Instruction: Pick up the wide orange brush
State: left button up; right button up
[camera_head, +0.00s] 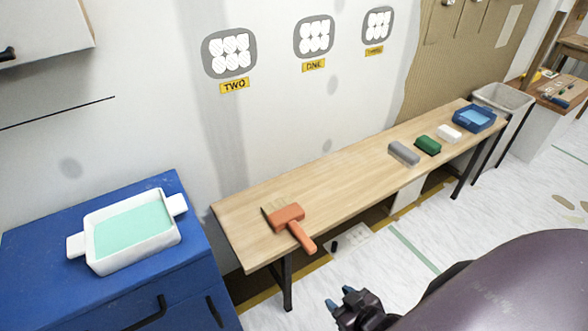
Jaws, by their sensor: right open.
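The wide orange brush (287,215) lies on the near left end of the long wooden bench (330,182). Its bristles point to the back left, and its handle sticks out over the bench's front edge. My right gripper (341,300) is at the bottom of the view, in front of the bench and to the right of the brush handle. It is open and empty, with bluish fingertips, and it is apart from the brush. My left gripper is not in view.
A white tray (98,263) with pale green liquid stands on the blue cabinet (35,237) at left. Grey (403,152), green (428,146) and white (449,134) blocks and a blue tray (490,127) stand farther along the bench. The bench's middle is clear.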

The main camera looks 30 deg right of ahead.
aim_at(284, 212)
jog(key=l+u, duration=0.2)
jog(key=l, duration=0.25)
jog(key=l+u, duration=0.2)
jog(key=l, duration=0.25)
jog(key=k+l+u, duration=0.15)
jog(key=l, duration=0.25)
jog(key=k+l+u, duration=0.2)
jog(key=l, duration=0.25)
jog(key=l+u, duration=0.2)
jog(key=l, duration=0.2)
jog(key=k+l+u, duration=0.2)
jog(key=l, duration=0.2)
